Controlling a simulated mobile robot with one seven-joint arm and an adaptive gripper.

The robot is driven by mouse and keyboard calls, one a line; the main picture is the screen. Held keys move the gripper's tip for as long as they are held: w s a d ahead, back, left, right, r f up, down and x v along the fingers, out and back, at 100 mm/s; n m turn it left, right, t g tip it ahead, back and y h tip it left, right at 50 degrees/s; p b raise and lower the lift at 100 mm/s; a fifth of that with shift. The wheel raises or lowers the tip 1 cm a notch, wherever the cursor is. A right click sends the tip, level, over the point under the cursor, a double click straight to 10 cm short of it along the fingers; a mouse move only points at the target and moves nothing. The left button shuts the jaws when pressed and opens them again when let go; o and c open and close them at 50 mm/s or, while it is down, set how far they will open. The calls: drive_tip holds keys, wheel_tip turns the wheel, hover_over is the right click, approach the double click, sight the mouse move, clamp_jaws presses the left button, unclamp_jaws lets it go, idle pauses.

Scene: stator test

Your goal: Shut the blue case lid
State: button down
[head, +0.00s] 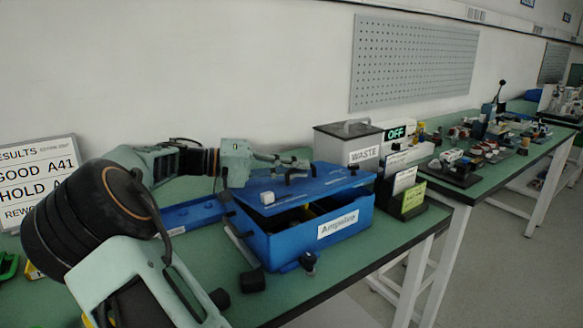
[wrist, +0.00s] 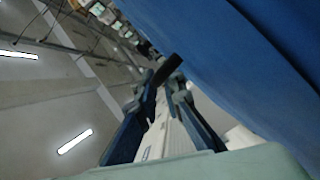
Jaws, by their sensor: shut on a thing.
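The blue case (head: 345,219) stands on the green bench, with a white label on its front. Its blue lid (head: 320,181) lies over it, ajar, with a dark gap along the front where contents show dimly. My gripper (head: 300,162) is over the lid's far side. In the wrist view its fingers (wrist: 166,86) close on a small dark piece (wrist: 168,69), next to a large blue surface that looks like the lid. I cannot tell whether that piece belongs to the lid.
A grey box labelled WASTE (head: 348,144) stands behind the case. Card holders (head: 405,190) stand close to its right. A blue tray (head: 190,214) lies to the left. A dark knob (head: 308,261) is in front. A second bench with several small devices extends right.

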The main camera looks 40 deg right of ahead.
sight(248, 191)
drive_tip(key=shift+s+a+f+m+t+y+b, duration=0.15)
drive_tip(key=shift+s+f+m+t+b, duration=0.1)
drive_tip(key=shift+f+m+b, duration=0.25)
drive_tip(key=shift+s+d+f+m+t+y+b, duration=0.1)
drive_tip(key=shift+s+f+m+t+y+b, duration=0.15)
drive_tip(key=shift+f+b, duration=0.3)
drive_tip(key=shift+f, duration=0.15)
drive_tip(key=c, duration=2.3)
unclamp_jaws()
drive_tip(key=shift+w+a, duration=0.1)
drive_tip(key=shift+a, duration=0.05)
drive_tip(key=v, duration=1.2)
drive_tip(key=shift+f, duration=0.15)
